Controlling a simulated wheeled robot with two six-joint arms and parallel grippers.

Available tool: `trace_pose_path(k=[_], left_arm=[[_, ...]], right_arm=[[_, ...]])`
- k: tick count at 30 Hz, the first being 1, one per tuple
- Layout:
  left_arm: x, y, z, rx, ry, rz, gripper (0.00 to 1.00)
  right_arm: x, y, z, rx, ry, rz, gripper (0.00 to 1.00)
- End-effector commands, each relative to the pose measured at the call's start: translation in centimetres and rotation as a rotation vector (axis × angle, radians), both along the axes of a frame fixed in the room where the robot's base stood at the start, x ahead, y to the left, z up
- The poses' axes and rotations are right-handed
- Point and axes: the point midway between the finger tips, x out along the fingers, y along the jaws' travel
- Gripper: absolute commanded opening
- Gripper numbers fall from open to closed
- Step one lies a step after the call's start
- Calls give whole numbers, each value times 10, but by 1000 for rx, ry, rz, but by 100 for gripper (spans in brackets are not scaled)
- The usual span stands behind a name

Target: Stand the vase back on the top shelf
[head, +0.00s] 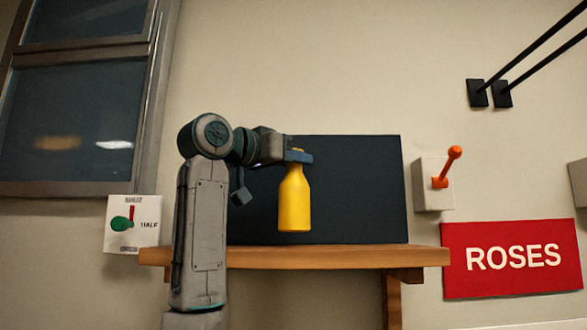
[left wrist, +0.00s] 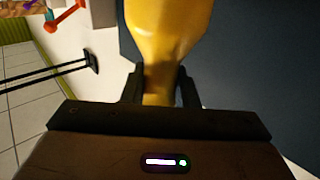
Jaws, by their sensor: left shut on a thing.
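The yellow vase (head: 294,200) hangs upright from my left gripper (head: 298,156), which is shut on its narrow neck. In the head view its base shows a little above the wooden top shelf (head: 330,256), against a dark panel. In the left wrist view the vase (left wrist: 168,30) fills the upper middle, with its neck between the two fingers (left wrist: 160,85). I cannot tell exactly how far the vase is in front of or over the shelf. My right gripper is not in view.
A dark panel (head: 350,190) stands behind the shelf. An orange lever on a white box (head: 433,185) and a red ROSES sign (head: 512,258) are on the right. A card with a green knob (head: 131,224) is at the left. The shelf's right part looks clear.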

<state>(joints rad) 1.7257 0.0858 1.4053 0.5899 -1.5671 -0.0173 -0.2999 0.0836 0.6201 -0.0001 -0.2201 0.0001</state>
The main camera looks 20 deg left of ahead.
Motion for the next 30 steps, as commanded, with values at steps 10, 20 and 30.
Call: trace_pose_path(k=[10, 20, 30], left_arm=[[0, 0, -22, 0, -1, 1, 0], [-1, 0, -27, 0, -2, 0, 0], [0, 0, -30, 0, 0, 0, 48]], right_arm=[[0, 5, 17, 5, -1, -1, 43], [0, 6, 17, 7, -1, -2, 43], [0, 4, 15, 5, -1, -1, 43]])
